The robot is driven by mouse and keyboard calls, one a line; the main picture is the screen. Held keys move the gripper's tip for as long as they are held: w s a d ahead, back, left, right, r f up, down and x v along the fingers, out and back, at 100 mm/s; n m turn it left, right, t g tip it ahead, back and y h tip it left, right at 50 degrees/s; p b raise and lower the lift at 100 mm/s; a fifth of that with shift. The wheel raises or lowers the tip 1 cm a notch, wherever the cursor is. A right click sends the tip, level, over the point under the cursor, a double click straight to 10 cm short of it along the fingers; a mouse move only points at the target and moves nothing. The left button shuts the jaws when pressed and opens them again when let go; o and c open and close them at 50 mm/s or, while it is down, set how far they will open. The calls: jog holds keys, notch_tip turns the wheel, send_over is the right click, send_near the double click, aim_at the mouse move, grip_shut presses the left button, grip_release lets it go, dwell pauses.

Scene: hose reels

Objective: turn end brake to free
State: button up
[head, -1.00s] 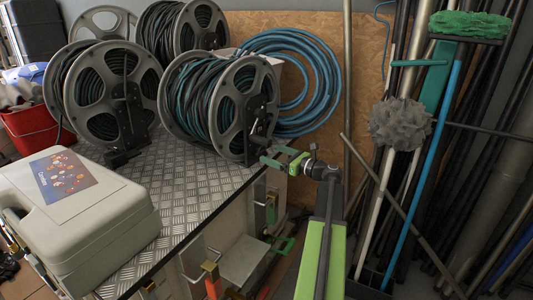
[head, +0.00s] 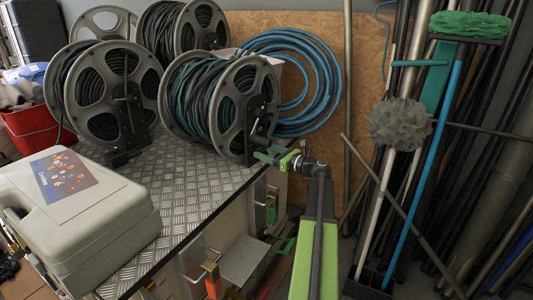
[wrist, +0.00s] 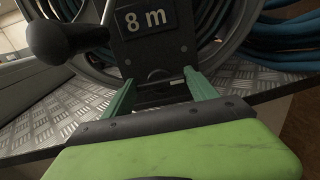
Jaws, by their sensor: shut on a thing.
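The end reel (head: 232,98) stands at the table's right end, wound with black and teal hose. Its dark bracket (wrist: 157,40) fills the upper middle of the wrist view and carries an "8 m" label (wrist: 146,20). My gripper (head: 264,153) is at the foot of this bracket. In the wrist view its green fingers (wrist: 160,80) are shut on a dark part low on the bracket, which I take as the end brake (wrist: 160,88). The fingers and the bracket's shadow partly hide it, so its setting cannot be read.
A black crank knob (wrist: 55,40) sticks out left of the bracket, close to my fingers. Other reels (head: 105,95) stand to the left. A beige case (head: 80,225) lies on the table's front left. Blue hose (head: 320,75) hangs behind; poles and brooms lean at right.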

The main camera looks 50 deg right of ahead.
jog(key=shift+a, duration=0.25)
jog(key=shift+c, duration=0.6)
jog(key=shift+d, duration=0.2)
jog(key=shift+n, duration=1.4)
jog(key=n, duration=0.6)
jog(key=shift+a+f, duration=0.1)
jog(key=shift+a, duration=0.05)
jog(key=n, duration=0.4)
jog(key=shift+s+f+n, duration=0.1)
jog(key=shift+n, duration=0.3)
jog(key=n, duration=0.4)
jog(key=shift+n, duration=0.3)
